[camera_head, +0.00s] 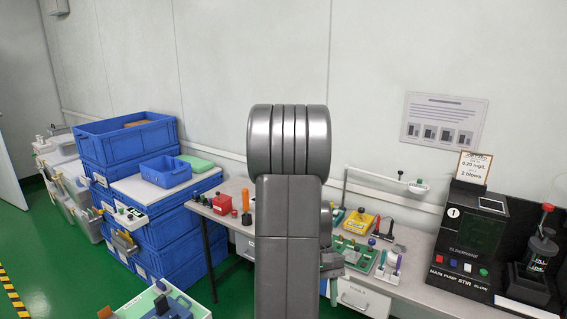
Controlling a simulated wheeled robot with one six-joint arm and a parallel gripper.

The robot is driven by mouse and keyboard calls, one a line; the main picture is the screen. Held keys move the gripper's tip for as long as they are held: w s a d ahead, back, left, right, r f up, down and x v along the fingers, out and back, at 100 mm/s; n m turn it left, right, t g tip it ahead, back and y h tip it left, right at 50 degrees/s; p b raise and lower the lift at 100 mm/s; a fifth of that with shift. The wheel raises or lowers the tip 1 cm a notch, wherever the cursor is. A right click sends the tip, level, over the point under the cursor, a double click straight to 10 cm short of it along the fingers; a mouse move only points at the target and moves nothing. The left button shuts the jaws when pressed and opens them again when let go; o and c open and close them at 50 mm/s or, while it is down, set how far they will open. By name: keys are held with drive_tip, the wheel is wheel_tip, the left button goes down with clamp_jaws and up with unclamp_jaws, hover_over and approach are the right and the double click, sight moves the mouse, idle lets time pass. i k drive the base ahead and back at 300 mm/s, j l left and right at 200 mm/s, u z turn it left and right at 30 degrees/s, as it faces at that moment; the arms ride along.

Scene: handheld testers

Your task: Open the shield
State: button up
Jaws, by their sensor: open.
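The black tester unit (467,240) stands at the right end of the bench. A dark greenish panel (470,232) on its front may be the shield; it looks flush with the housing. Lettering and several coloured buttons (466,267) are below it. My arm rises through the middle of the picture, well left of the unit. Part of my gripper (331,263) seems to show at the arm's right edge; its fingertips are hidden behind the arm. It is apart from the tester unit.
The bench (412,242) carries a red block (223,204), a yellow box (358,223) and a green tray (350,250). A black stand (541,255) is right of the unit. Blue crates (125,140) are stacked at left. Green floor (60,270) is open at lower left.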

sight(353, 257)
drive_tip(key=i+l, duration=0.3)
drive_tip(key=i, duration=0.2)
drive_tip(key=i+l, duration=0.3)
drive_tip(key=i, duration=0.15)
drive_tip(key=i+l, duration=0.35)
drive_tip(key=i, duration=0.15)
